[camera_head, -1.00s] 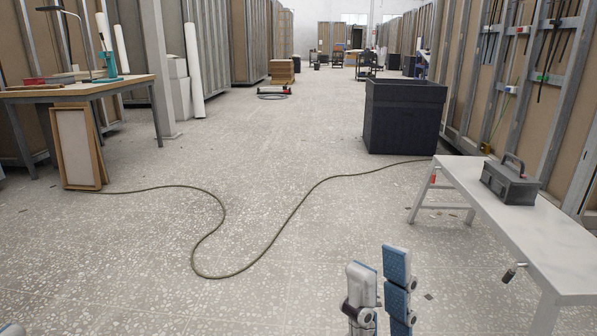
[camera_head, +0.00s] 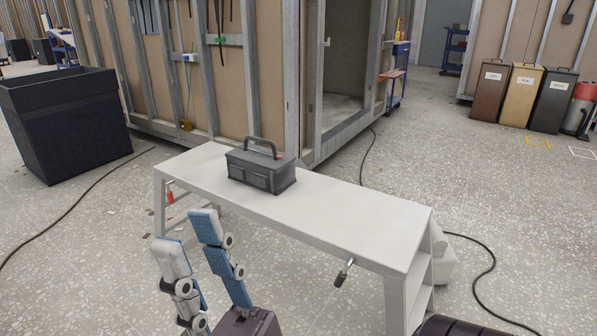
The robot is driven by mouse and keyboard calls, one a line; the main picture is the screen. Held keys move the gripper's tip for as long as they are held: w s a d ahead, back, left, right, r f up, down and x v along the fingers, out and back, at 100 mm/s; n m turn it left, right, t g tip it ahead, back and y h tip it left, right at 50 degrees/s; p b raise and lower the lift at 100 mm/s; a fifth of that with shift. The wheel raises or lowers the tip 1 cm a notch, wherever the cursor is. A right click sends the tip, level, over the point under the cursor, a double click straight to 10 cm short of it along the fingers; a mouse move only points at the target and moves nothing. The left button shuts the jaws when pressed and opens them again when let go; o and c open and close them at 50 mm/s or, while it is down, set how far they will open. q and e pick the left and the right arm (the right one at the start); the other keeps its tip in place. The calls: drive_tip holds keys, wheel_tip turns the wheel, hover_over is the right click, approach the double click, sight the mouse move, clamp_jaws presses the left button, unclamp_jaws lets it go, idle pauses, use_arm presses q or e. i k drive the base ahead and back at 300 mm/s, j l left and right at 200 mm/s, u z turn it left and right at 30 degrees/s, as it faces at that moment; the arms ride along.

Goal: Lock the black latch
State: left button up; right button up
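A small latch with a black handle (camera_head: 344,272) hangs under the front edge of the white bench (camera_head: 370,215), toward its right end. Its handle points down and to the left. A second latch with a red handle (camera_head: 169,194) is at the bench's left end.
A grey toolbox (camera_head: 262,170) stands on the bench top. A large black bin (camera_head: 65,120) is at the left. A dark cable (camera_head: 478,262) runs over the floor to the right of the bench. Several bins (camera_head: 552,100) stand far right. The floor between is clear.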

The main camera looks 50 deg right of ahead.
sight(338, 281)
drive_tip(key=i+l+z, duration=0.1)
drive_tip(key=i+z, duration=0.15)
drive_tip(key=i, duration=0.65)
drive_tip(key=i+j+z, duration=0.2)
drive_tip(key=i, duration=0.75)
drive_tip(key=i+z, duration=0.4)
drive_tip(key=i+j+z, duration=0.1)
drive_tip(key=z, duration=0.25)
drive_tip(key=i+j+z, duration=0.2)
drive_tip(key=i+z, duration=0.2)
drive_tip(key=z, duration=3.45)
drive_tip(key=i+j, duration=0.35)
drive_tip(key=i+l, duration=0.05)
drive_tip(key=i, duration=0.05)
